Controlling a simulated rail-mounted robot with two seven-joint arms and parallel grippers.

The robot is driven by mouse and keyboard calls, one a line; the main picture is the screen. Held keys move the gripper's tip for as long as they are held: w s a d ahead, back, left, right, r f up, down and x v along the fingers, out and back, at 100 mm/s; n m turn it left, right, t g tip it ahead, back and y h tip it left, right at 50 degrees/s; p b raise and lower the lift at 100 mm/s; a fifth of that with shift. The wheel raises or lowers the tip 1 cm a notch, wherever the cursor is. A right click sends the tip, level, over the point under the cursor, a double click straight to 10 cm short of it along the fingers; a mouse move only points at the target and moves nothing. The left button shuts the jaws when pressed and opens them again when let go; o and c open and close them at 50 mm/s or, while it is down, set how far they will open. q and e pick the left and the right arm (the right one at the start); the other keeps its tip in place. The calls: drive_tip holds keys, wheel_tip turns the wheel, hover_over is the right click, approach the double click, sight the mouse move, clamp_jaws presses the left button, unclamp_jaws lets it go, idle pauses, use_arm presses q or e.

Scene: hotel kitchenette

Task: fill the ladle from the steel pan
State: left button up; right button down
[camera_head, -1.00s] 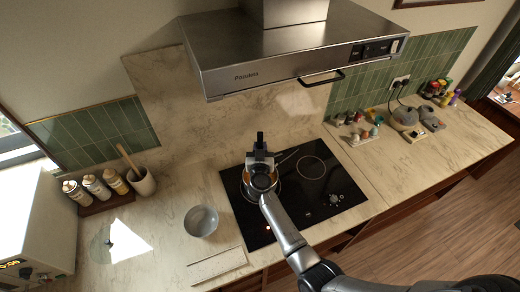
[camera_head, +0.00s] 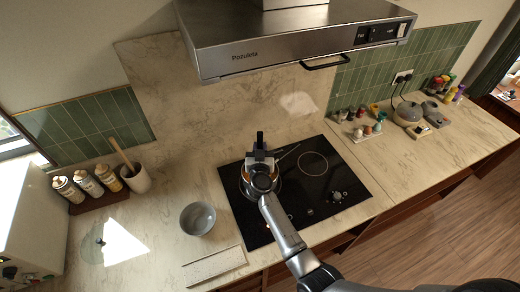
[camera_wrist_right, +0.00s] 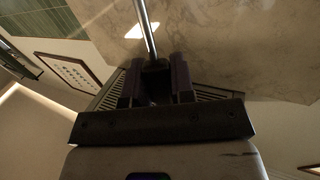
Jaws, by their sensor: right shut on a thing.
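My right gripper (camera_head: 260,158) is over the left part of the cooktop, directly above the steel pan (camera_head: 245,187). The gripper and wrist hide most of the pan; part of its rim and an orange-brown patch show around them. In the right wrist view my right gripper (camera_wrist_right: 157,82) is shut on the thin metal handle of the ladle (camera_wrist_right: 147,28). The ladle's bowl is hidden, so I cannot tell whether it is in the pan's contents or what it holds. My left gripper is not in view.
A grey bowl (camera_head: 198,218) and a pale ridged board (camera_head: 214,267) lie left of the black cooktop (camera_head: 325,190). A utensil crock (camera_head: 137,178) and several bottles stand at the back left. The range hood (camera_head: 290,45) overhangs the back. The cooktop's right side is clear.

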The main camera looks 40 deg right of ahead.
wheel_tip(320, 180, down, 8)
drive_tip(key=b, duration=0.4)
idle(0.4)
idle(0.8)
drive_tip(key=shift+r, duration=0.15)
